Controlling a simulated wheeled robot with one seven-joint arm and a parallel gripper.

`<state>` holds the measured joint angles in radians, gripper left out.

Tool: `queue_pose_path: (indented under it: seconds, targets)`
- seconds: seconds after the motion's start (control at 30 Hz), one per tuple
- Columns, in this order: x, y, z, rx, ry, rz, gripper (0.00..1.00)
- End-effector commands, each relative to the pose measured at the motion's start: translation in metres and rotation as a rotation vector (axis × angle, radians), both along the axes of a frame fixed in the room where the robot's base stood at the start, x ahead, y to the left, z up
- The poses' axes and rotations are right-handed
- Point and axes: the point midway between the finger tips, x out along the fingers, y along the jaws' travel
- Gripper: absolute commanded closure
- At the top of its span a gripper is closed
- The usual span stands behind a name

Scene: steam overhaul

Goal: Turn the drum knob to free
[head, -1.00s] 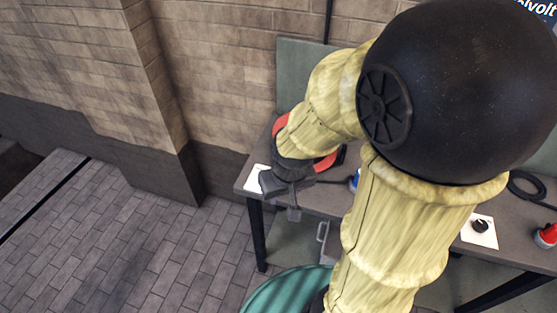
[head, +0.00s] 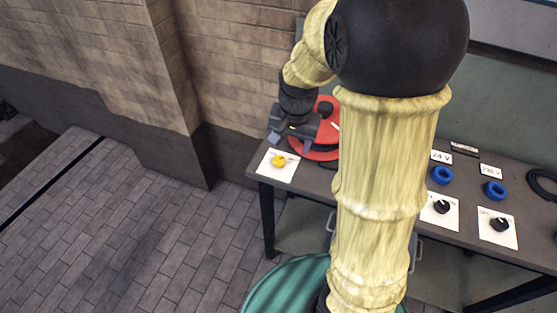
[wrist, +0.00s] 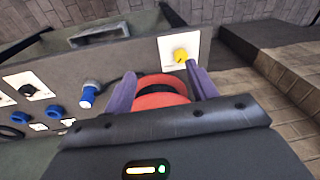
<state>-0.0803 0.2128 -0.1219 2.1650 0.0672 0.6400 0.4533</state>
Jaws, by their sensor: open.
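A yellow knob (head: 279,160) sits on a white plate (head: 286,174) at the left end of the bench. It also shows in the wrist view (wrist: 180,55), beyond the fingertips. A red drum (head: 326,153) with a black middle stands just behind the plate, partly hidden by my arm. In the wrist view the red drum (wrist: 158,101) shows between my fingers. My gripper (wrist: 160,71) is open and empty, its two purple-grey fingers apart. In the head view my gripper (head: 288,132) is above and behind the yellow knob, apart from it. The knob's marking is too small to read.
The grey bench (head: 312,186) runs right along the wall. Two blue sockets (head: 442,175) (head: 495,189) and two black knobs (head: 441,207) (head: 500,225) on white plates stand farther right. A black cable coil (head: 543,184) lies at the right edge. The paved floor at left is clear.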

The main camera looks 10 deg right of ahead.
Motion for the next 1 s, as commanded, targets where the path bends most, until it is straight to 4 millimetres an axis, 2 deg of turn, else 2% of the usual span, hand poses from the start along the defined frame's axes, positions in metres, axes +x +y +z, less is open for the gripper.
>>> queue_pose_path:
  seconds: [0.03,0.2,0.3,0.4,0.53,0.83,1.0]
  targets:
    - [0.018,0.000,-0.008,0.010,0.017,-0.080,0.43]
    - [0.070,0.000,-0.013,0.032,0.075,-0.378,0.43]
    - [0.093,0.001,-0.015,0.034,0.102,-0.525,0.43]
    - [0.107,0.003,-0.015,0.033,0.118,-0.624,0.43]
    - [0.114,0.004,-0.014,0.033,0.126,-0.675,0.43]
    - [0.113,0.004,-0.013,0.033,0.126,-0.677,0.43]
    - [0.113,0.003,-0.023,0.033,0.128,-0.676,0.43]
